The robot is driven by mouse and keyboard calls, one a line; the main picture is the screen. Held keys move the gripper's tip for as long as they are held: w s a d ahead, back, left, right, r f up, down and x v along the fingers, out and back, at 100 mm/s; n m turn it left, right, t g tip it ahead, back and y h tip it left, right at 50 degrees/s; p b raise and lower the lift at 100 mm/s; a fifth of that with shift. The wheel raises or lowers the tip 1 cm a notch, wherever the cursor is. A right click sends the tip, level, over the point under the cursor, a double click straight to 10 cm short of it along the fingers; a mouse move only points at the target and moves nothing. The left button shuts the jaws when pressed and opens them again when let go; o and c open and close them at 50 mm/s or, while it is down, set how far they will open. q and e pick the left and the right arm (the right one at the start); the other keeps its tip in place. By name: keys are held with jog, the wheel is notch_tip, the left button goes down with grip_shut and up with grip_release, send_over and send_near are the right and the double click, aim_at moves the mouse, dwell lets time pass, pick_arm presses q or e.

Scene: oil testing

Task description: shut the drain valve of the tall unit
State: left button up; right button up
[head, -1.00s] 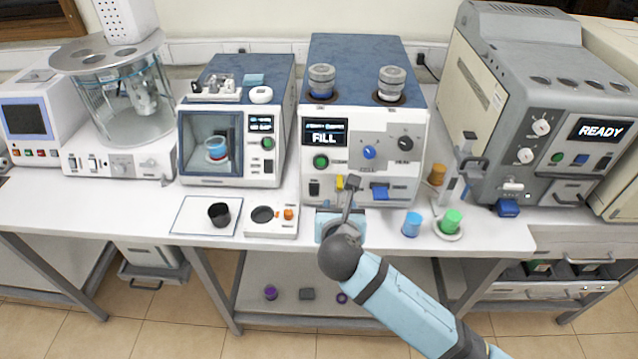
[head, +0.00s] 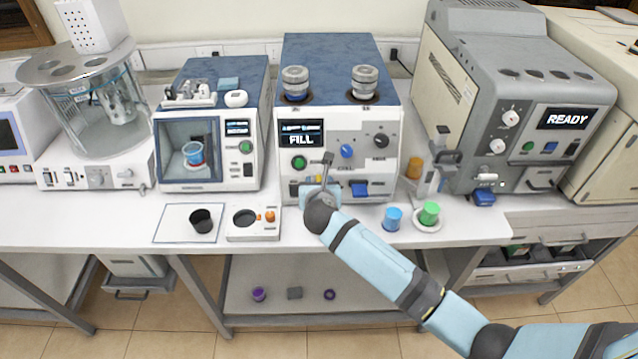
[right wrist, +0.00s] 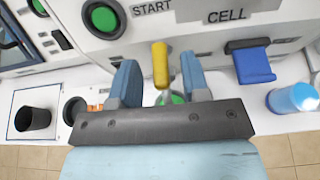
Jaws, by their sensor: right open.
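The tall unit (head: 340,115) is white with a blue top and a lit screen reading FILL. My right gripper (head: 318,190) is low in front of the unit. In the right wrist view the gripper (right wrist: 160,76) is open, one blue finger on each side of the lever, with gaps showing. Something green (right wrist: 172,98) shows below the lever, partly hidden by the gripper. My left gripper is not in view.
A blue paddle (right wrist: 252,62) sticks out of the unit right of the lever. A blue cup (head: 393,219) and a green cup (head: 429,212) stand on the bench to the right. A black cup (head: 202,221) and a small white device (head: 254,231) are to the left.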

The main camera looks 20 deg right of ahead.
jog(key=shift+c, duration=0.2)
grip_shut()
jog(key=shift+a+m+h, duration=0.1)
jog(key=shift+m+h, duration=0.2)
jog(key=shift+h, duration=0.1)
jog(key=m+h, duration=0.1)
jog(key=m+g+h, duration=0.1)
jog(key=shift+w+a+r+m+g+h, duration=0.1)
jog(key=shift+w+a+m+g+h, duration=0.05)
jog(key=shift+a+m+g+h, duration=0.2)
jog(key=shift+w+a+m+g+h, duration=0.1)
jog(key=shift+w+m+g+h, duration=0.15)
jog(key=shift+m+g+h, duration=1.25)
jog(key=shift+w+a+m+g+h, duration=0.1)
jog(key=shift+w+m+g+h, duration=0.35)
jog(key=shift+m+g, duration=1.95)
jog(key=shift+w+a+m+g+h, duration=0.1)
jog(key=shift+m+g+h, duration=1.1)
jog(key=shift+m+g, duration=0.75)
